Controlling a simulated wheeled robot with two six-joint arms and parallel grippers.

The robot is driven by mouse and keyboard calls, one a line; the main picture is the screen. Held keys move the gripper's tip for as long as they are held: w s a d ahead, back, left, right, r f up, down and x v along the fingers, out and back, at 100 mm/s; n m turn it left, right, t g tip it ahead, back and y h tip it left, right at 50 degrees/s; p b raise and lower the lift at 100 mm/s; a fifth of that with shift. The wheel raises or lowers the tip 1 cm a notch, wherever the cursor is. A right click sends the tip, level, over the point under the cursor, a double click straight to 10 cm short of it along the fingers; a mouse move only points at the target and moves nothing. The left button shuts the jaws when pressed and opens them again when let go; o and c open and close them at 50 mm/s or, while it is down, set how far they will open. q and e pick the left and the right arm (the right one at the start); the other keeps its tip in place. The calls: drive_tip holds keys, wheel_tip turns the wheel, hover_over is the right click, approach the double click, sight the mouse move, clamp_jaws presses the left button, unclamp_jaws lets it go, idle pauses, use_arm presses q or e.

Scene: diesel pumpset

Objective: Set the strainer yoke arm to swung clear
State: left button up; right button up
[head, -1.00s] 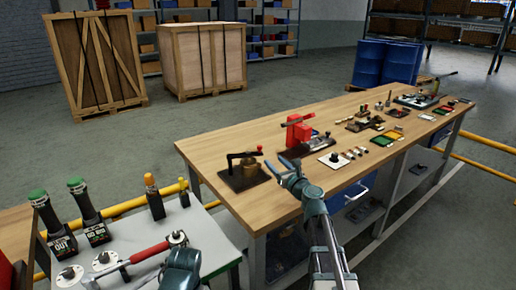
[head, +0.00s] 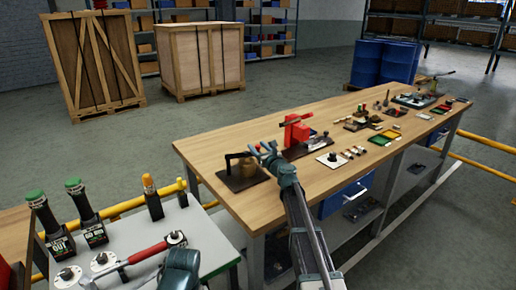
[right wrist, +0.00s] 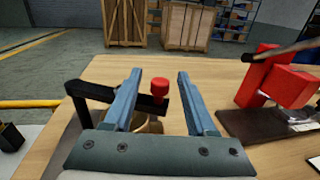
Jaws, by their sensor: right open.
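The strainer has a tan body (head: 248,167) on a dark base plate (head: 238,182) at the near left of the wooden bench. Its black yoke arm (head: 236,156) rises from a post at the left and reaches right across the top of the body. In the right wrist view the yoke arm (right wrist: 92,91) ends in a red knob (right wrist: 159,88), seen between my fingers. My right gripper (head: 264,149) is open at the knob end of the arm and hides the knob in the head view. I cannot tell whether the fingers (right wrist: 160,72) touch it. My left gripper's fingers are not visible.
A red device (head: 297,131) on a dark plate stands just right of the strainer. Several small parts and trays lie farther along the bench (head: 215,150). A grey table (head: 130,235) with green-topped and yellow-topped posts and a red-handled lever (head: 147,252) is at left.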

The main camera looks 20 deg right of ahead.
clamp_jaws()
idle(1.4)
